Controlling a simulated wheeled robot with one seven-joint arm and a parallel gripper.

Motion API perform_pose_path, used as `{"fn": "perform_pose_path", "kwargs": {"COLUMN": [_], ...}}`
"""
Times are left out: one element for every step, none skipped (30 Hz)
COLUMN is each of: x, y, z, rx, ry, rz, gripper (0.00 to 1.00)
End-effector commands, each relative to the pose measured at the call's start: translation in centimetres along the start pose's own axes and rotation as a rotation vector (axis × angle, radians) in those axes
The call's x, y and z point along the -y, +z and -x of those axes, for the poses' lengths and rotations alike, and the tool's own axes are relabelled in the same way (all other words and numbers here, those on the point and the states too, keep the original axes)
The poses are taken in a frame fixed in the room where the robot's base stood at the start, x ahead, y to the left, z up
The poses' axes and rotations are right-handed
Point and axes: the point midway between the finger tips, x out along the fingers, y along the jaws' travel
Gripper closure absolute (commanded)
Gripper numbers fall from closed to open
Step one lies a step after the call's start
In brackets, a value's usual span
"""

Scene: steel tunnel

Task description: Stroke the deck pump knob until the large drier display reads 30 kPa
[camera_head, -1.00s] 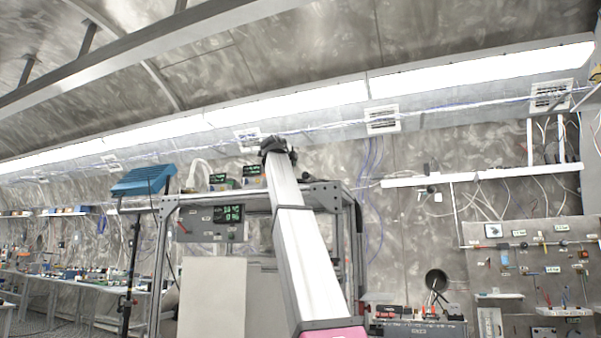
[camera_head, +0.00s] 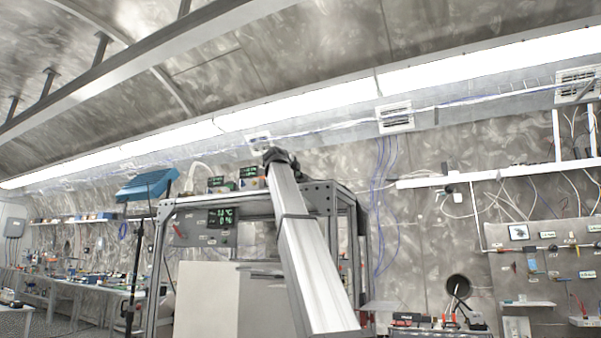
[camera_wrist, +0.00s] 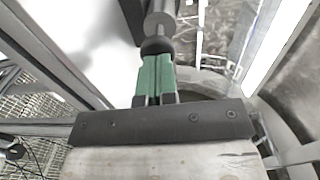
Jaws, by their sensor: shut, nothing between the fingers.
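My gripper (camera_wrist: 155,72) shows in the wrist view as two green fingers side by side, closed together with nothing between them. A dark rounded knob (camera_wrist: 157,45) on a grey shaft (camera_wrist: 160,22) lies straight ahead of the fingertips; whether they touch it I cannot tell. It may be the deck pump knob. In the head view my arm reaches up over the steel frame (camera_head: 185,200), and its dark far end hides what lies behind it. A display with green digits (camera_head: 221,217) sits on the frame's front panel; its figures are too small to read surely.
Two smaller green-lit displays (camera_head: 249,172) stand on top of the frame. A blue-headed lamp stand (camera_head: 147,185) is left of it. A pale panel (camera_head: 205,300) covers the frame's lower front.

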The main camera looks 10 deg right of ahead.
Motion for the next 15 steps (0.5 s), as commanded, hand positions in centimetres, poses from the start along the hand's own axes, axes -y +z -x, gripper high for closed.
{"fn": "perform_pose_path", "kwargs": {"x": [0.05,0.04,0.02,0.02,0.00,-0.01,-0.01,-0.02,-0.03,-0.03,-0.03,-0.03,-0.03,-0.03,-0.03], "y": [0.37,0.49,0.61,0.68,0.72,0.76,0.78,0.78,0.77,0.76,0.76,0.76,0.76,0.76,0.75], "z": [-0.10,-0.12,-0.15,-0.16,-0.17,-0.18,-0.18,-0.18,-0.19,-0.18,-0.18,-0.19,-0.19,-0.19,-0.23], "rx": [0.000,0.000,-0.001,-0.001,-0.001,-0.001,-0.001,-0.001,-0.001,-0.001,-0.001,-0.001,-0.001,-0.001,-0.001], "ry": [0.000,0.000,0.000,0.000,0.000,0.000,0.000,0.000,0.000,0.000,0.000,0.000,0.000,0.000,0.000], "rz": [0.000,0.000,0.000,0.000,0.000,0.000,0.000,0.000,0.000,0.000,0.000,0.000,0.000,0.000,0.000], "gripper": [1.00,1.00,1.00,1.00,1.00,1.00,1.00,1.00,1.00,1.00,1.00,1.00,1.00,1.00,1.00]}}
